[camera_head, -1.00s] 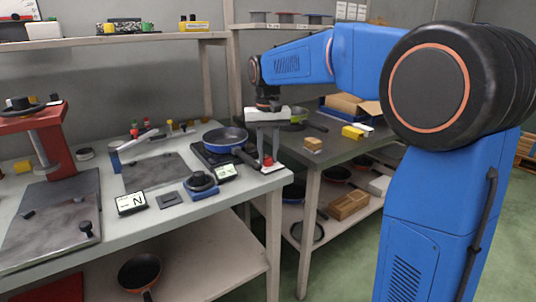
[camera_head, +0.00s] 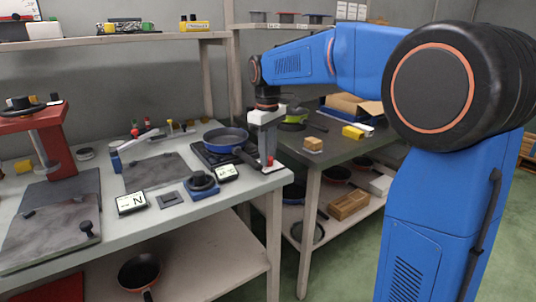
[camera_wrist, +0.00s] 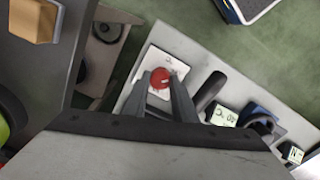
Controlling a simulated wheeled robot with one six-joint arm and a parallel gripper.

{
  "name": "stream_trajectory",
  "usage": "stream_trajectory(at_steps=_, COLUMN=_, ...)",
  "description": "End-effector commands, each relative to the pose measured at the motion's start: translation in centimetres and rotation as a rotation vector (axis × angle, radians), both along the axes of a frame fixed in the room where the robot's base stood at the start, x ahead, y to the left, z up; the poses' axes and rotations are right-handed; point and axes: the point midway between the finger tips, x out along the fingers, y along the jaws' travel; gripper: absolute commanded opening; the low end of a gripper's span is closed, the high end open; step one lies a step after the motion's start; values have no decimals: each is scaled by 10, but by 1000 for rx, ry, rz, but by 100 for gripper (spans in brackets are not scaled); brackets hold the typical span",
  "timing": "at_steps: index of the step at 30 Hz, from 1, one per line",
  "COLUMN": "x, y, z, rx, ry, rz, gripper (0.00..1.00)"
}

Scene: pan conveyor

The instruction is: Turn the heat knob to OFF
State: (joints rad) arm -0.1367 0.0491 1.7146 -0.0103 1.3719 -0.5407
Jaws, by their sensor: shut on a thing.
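The heat knob (camera_head: 270,161) is small and red, at the right front corner of the grey worktop. In the wrist view the red knob (camera_wrist: 161,78) sits on a white plate (camera_wrist: 150,62) with small dark marks that I cannot read. My gripper (camera_head: 268,158) points down over it, and its two fingers (camera_wrist: 165,82) are closed on opposite sides of the knob. I cannot tell which mark the knob points to. A blue pan (camera_head: 226,136) stands on the dark burner just left of my gripper, with its handle towards the knob.
A blue device with a black round top (camera_head: 202,183) and a small display (camera_head: 227,173) stand left of the knob. A card marked N (camera_head: 131,203) lies further left. Across a gap, a second table (camera_head: 350,152) holds a small brown box (camera_head: 314,143).

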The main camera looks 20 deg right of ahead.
Motion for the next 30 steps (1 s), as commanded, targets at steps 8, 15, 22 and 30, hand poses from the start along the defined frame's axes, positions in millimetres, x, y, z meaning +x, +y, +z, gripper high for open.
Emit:
stream_trajectory(at_steps=8, x=0, y=0, z=0, rx=0, ry=0, rz=99, gripper=2)
stream_trajectory(at_steps=15, x=0, y=0, z=0, rx=0, ry=0, rz=123, gripper=2)
stream_trajectory(at_steps=22, x=0, y=0, z=0, rx=0, ry=-1, rz=124, gripper=2)
stream_trajectory(at_steps=30, x=0, y=0, z=0, rx=0, ry=0, rz=123, gripper=43)
